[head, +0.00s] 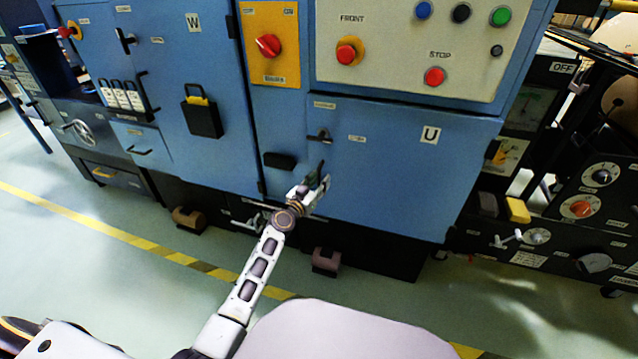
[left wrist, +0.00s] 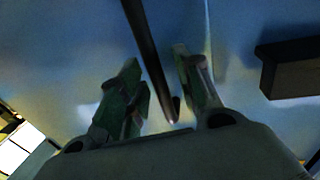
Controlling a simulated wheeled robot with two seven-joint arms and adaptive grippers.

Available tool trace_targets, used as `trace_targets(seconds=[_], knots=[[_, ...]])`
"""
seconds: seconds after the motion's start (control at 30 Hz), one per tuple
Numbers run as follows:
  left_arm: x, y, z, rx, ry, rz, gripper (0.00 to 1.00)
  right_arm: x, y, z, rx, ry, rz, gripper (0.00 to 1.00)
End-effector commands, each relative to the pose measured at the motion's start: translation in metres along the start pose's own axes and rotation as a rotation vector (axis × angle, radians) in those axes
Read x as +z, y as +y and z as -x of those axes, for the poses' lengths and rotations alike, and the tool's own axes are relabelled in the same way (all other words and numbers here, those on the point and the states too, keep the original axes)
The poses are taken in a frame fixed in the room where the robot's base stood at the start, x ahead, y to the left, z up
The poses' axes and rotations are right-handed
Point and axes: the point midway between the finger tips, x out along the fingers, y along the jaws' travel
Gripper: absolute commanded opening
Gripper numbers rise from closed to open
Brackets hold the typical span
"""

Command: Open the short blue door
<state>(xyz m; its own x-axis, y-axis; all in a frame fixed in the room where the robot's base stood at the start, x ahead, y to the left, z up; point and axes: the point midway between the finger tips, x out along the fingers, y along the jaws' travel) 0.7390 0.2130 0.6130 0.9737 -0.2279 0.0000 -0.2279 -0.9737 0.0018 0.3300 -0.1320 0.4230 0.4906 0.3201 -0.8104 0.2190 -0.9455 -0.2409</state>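The short blue door (head: 400,165), marked U, is the low panel under the cream control panel and looks shut. A small black latch (head: 319,137) sits near its upper left corner. My left gripper (head: 318,184) is at the door's left edge, below this latch. In the left wrist view, my left gripper (left wrist: 158,92) has its fingers apart. A dark bar (left wrist: 148,50), seemingly a handle, runs down between them, with gaps visible on both sides. The bar is hard to make out in the head view. My right gripper is not in view.
A cream panel (head: 410,40) with buttons is above the door. A black block (head: 279,161) is left of it, and a tall blue door (head: 165,110) marked W further left. A dark bench (head: 560,190) with knobs stands at right. The floor (head: 110,270) at left is clear.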

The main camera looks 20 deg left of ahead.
Motion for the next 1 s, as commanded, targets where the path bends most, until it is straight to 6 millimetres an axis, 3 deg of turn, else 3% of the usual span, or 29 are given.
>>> trace_targets(seconds=[0.33,0.6,1.0], knots=[[0.0002,0.0,-0.0013,0.0,0.0,0.0,0.34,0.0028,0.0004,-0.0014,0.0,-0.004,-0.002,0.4],[0.0001,-0.0001,-0.0013,0.0,0.0,0.0,0.0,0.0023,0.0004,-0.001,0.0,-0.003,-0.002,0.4],[0.0001,0.0,-0.0008,-0.001,0.0,0.0,0.0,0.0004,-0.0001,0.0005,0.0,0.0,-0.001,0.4]])
